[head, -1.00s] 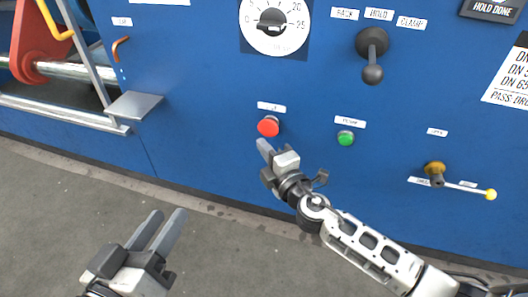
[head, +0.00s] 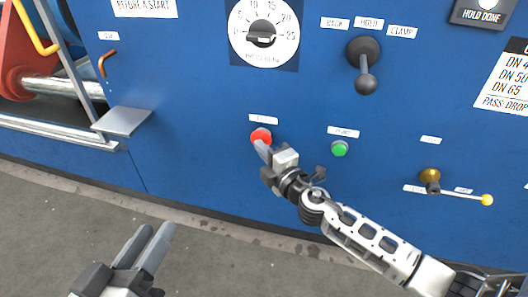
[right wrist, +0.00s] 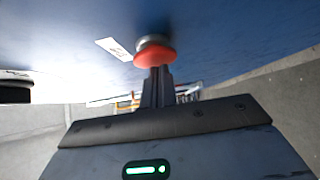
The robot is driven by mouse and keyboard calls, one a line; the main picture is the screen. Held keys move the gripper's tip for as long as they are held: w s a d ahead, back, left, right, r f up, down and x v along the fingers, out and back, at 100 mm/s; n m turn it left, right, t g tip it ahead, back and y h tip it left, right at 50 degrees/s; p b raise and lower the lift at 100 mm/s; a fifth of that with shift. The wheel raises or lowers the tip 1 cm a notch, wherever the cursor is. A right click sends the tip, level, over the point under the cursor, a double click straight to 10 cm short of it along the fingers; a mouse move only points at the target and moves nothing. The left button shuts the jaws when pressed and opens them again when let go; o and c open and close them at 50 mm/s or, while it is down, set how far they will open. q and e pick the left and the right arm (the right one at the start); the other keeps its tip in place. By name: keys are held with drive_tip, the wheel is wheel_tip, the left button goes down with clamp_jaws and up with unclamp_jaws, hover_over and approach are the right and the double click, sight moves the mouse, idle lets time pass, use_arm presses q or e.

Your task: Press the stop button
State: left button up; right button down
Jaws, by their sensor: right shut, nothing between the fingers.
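The red stop button (head: 260,135) sits on the blue panel, under a small white label. It also shows in the right wrist view (right wrist: 155,55), with a grey collar against the panel. My right gripper (head: 262,148) is shut and empty. Its fingertips are at the lower front of the red button and overlap it in both views; I cannot tell whether they press on it. My left gripper (head: 150,243) is at the lower left over the floor, its two fingers apart, open and empty.
A green button (head: 339,148) is right of the red one. A black lever (head: 365,66), a round dial (head: 263,32) and a brass valve with a yellow-tipped handle (head: 431,176) are also on the panel. A grey shelf (head: 123,120) juts out at left. The floor in front is clear.

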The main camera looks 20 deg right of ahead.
use_arm(q)
drive_tip(key=shift+r, duration=0.1)
use_arm(e)
drive_tip(key=shift+w+d+r+h, duration=0.15)
drive_tip(key=shift+w+d, duration=0.05)
drive_tip(key=shift+d, duration=0.2)
drive_tip(key=shift+w+d+r+h, duration=0.1)
drive_tip(key=shift+w+d+h, duration=0.1)
drive_tip(key=shift+d, duration=0.15)
drive_tip(key=shift+a, duration=0.1)
use_arm(q)
drive_tip(key=shift+s+d, duration=0.2)
drive_tip(key=shift+s, duration=0.25)
use_arm(e)
drive_tip(key=s+a, duration=0.1)
drive_tip(key=s, duration=1.3)
drive_tip(key=shift+a+f, duration=0.25)
drive_tip(key=shift+a, duration=0.05)
drive_tip(key=shift+w, duration=0.1)
